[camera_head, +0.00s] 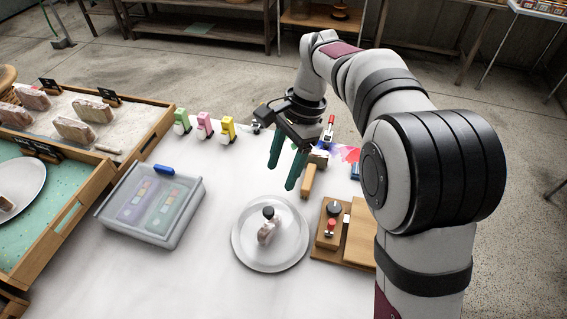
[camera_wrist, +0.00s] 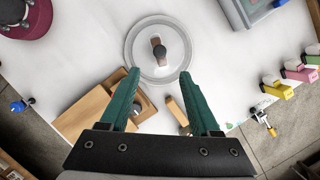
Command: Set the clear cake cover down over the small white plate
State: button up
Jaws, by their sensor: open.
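The small white plate (camera_head: 242,252) stands on the white table in front of my gripper, with a brown and pale slice of cake (camera_head: 266,234) on it. The clear cake cover (camera_head: 268,211) shows mainly by its dark knob above the slice. It appears to stand upright over the plate, though its see-through wall is faint and I cannot tell exactly how its rim sits. In the wrist view the knob (camera_wrist: 160,52) is near the plate's middle. My gripper (camera_head: 281,178) has its green fingers apart and empty, above and behind the plate, clear of the knob.
A lidded clear box (camera_head: 150,205) stands left of the plate. A wooden board with knobs (camera_head: 328,240) is close on the right. Wooden trays (camera_head: 60,228) fill the left. Bare table lies in front.

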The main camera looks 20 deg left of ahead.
jog(key=s+d+r, duration=0.4)
jog(key=s+d, duration=0.1)
jog(key=d, duration=0.3)
jog(key=s+d+f+n+t, duration=0.1)
jog(key=s+d+f, duration=0.1)
jog(key=s+d, duration=0.3)
jog(key=s+d+f+n+t, duration=0.1)
jog(key=s+d, duration=0.4)
jog(key=s, duration=0.8)
jog(key=shift+f+n, duration=0.3)
jog(key=shift+f, duration=0.45)
jog(key=shift+s, duration=0.1)
